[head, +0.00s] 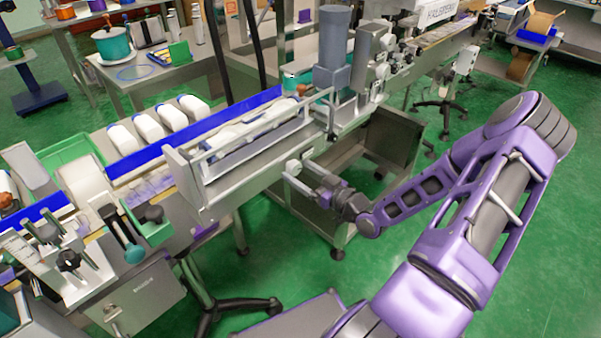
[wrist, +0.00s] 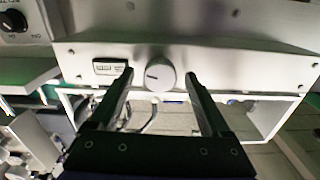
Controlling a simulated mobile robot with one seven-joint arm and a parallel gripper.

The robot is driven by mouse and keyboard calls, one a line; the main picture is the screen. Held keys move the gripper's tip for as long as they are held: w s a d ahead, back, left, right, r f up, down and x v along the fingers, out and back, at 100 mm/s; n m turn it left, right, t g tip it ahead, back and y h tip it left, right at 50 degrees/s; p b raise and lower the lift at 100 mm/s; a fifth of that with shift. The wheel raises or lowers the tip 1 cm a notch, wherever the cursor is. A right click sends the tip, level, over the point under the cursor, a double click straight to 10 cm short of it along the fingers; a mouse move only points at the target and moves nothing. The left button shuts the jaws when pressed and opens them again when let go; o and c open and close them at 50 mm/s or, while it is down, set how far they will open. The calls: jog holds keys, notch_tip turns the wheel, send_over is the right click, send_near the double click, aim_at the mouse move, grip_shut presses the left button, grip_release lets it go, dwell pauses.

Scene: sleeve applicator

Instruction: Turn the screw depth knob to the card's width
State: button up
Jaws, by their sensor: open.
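A round pale grey knob (wrist: 160,76) with a dark index mark toward its left side sits on a metal panel in the wrist view. My gripper (wrist: 159,77) is open, with one dark finger to each side of the knob and a gap on both sides. I cannot tell whether the fingertips reach the knob's depth. A small dark-framed window (wrist: 109,67) with markings too small to read is left of the knob. In the head view my gripper (head: 302,178) is at the front of the machine. I cannot make out a card with a width in either view.
A black dial (wrist: 13,20) on a pale plate is at the wrist view's upper left. In the head view, a conveyor with several white bottles (head: 148,126) runs left of my gripper. An open metal cabinet (head: 385,150) stands behind it. Green floor (head: 490,270) is free at right.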

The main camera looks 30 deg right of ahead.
jog(key=shift+w, duration=0.1)
grip_shut()
jog(key=shift+m+p, duration=0.45)
jog(key=shift+m, duration=1.15)
grip_release()
jog(key=v, duration=1.7)
jog(key=shift+s+p, duration=0.2)
jog(key=shift+p, duration=0.2)
